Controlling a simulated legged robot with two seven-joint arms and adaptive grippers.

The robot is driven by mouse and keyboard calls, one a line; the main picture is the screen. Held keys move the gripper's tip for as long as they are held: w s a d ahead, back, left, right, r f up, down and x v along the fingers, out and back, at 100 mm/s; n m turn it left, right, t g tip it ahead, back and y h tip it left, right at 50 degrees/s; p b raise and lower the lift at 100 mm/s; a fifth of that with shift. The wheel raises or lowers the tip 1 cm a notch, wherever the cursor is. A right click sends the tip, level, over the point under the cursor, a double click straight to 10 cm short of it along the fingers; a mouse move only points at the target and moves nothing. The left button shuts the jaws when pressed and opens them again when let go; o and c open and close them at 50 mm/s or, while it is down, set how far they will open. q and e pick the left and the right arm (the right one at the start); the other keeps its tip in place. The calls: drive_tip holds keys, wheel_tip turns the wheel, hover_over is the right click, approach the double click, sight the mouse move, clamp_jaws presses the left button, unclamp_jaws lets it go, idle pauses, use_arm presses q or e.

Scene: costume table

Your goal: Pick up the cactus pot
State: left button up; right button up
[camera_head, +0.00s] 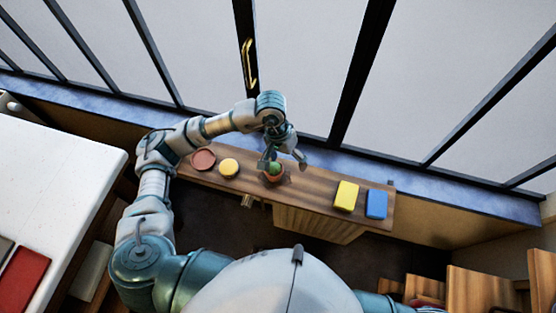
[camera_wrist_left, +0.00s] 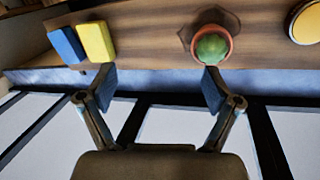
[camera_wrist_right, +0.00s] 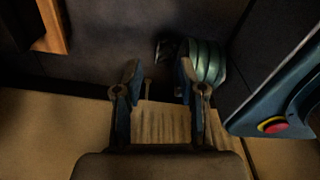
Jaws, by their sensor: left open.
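The cactus pot is a small terracotta pot (camera_head: 273,177) with a round green cactus, standing upright on the wooden table. My left gripper (camera_head: 283,159) is open and empty above it in the head view. In the left wrist view the pot (camera_wrist_left: 227,34) lies beyond the fingertips, in line with the right-hand finger rather than centred between the fingers. The left gripper (camera_wrist_left: 158,83) shows its two fingers spread wide there. My right gripper (camera_wrist_right: 158,73) shows in the right wrist view with its fingers apart and nothing between them; the pot is not in that view.
On the table (camera_head: 318,188) a red disc (camera_head: 203,160) and a yellow round thing (camera_head: 229,167) lie left of the pot. A yellow block (camera_head: 346,196) and a blue block (camera_head: 377,204) lie right. A window wall stands behind. Bare wood separates pot and blocks.

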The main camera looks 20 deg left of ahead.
sight(274, 164)
use_arm(q)
drive_tip(key=w+a+t+y, duration=0.1)
drive_tip(key=w+a+y, duration=0.2)
drive_tip(key=a, duration=0.3)
drive_tip(key=shift+m, duration=0.4)
drive_tip(key=f, duration=0.3)
drive_tip(key=f+p, duration=0.1)
drive_tip(key=f, duration=0.3)
drive_tip(key=d+f, duration=0.1)
drive_tip(key=f, duration=0.2)
drive_tip(key=shift+f, duration=0.2)
drive_tip(key=shift+a+f, duration=0.15)
drive_tip(key=shift+f, duration=0.4)
wheel_tip(274, 164, down, 5)
drive_tip(key=shift+r+p, duration=0.1)
drive_tip(key=shift+p, duration=0.65)
drive_tip(key=shift+d, duration=0.25)
use_arm(e)
drive_tip(key=shift+s+d+r, duration=0.1)
drive_tip(key=shift+s+r, duration=0.2)
drive_tip(key=shift+r, duration=0.2)
drive_tip(key=shift+s+r, duration=0.25)
drive_tip(key=shift+r, duration=0.2)
